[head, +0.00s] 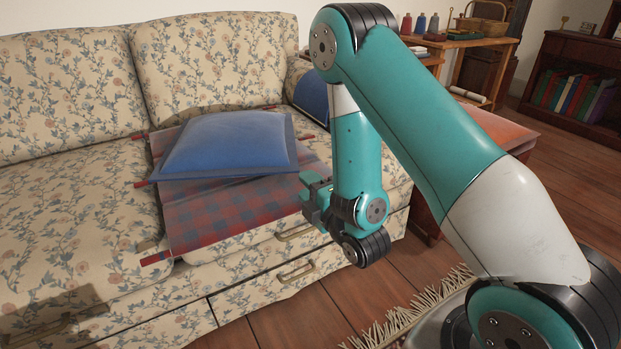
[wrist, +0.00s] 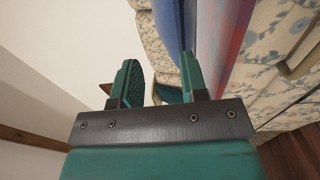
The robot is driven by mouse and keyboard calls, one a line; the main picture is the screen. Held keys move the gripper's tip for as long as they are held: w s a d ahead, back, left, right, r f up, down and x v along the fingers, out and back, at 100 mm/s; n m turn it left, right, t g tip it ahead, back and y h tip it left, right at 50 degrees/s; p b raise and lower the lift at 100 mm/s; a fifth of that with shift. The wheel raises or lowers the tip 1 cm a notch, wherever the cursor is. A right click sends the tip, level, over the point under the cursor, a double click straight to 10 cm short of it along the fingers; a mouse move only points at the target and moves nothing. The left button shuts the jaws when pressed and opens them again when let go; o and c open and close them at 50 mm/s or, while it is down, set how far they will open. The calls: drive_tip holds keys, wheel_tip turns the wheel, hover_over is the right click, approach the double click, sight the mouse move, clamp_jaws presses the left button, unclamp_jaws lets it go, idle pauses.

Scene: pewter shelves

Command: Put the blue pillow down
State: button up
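The blue pillow (head: 228,143) lies on a red and blue checked blanket (head: 225,212) spread over the seat of the floral sofa. My gripper (head: 308,188) is at the sofa's front, to the right of the pillow and apart from it in the head view. In the wrist view my gripper (wrist: 158,62) has its two teal fingers spread with a gap between them. Nothing is held in that gap. The blue pillow's edge (wrist: 171,28) shows beyond the right finger, with the blanket (wrist: 222,35) beside it. The pillow's far underside is hidden.
A dark blue item (head: 311,96) rests by the sofa's right arm. An orange-topped table (head: 500,128) stands right of the sofa. Behind are a wooden table (head: 465,42) with small bottles and a bookcase (head: 585,60). A fringed rug (head: 425,308) lies on the wooden floor.

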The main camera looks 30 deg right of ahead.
drive_tip(key=a+m+g, duration=0.1)
drive_tip(key=w+r+m+g, duration=0.1)
drive_tip(key=m, duration=0.1)
drive_tip(key=shift+w+a+r, duration=0.15)
drive_tip(key=shift+w+a, duration=0.1)
drive_tip(key=shift+a, duration=0.1)
drive_tip(key=a+m+g, duration=0.1)
drive_tip(key=a+r+m+g, duration=0.1)
drive_tip(key=a+m+g+y, duration=0.1)
drive_tip(key=shift+s+a+r, duration=0.15)
drive_tip(key=shift+s+r, duration=0.05)
drive_tip(key=shift+r, duration=0.2)
drive_tip(key=s+a+r+m+g+y, duration=0.3)
drive_tip(key=s+a+r+g, duration=0.1)
drive_tip(key=s+a+g, duration=0.25)
drive_tip(key=s+r+m+g, duration=0.1)
drive_tip(key=s+r+g, duration=0.2)
drive_tip(key=s, duration=0.6)
drive_tip(key=s+a+r+m+g, duration=0.1)
drive_tip(key=s+r+g, duration=0.3)
drive_tip(key=s, duration=0.6)
drive_tip(key=shift+a+r+h, duration=0.15)
drive_tip(key=shift+a+h, duration=0.05)
drive_tip(key=shift+h, duration=0.2)
drive_tip(key=shift+w, duration=0.1)
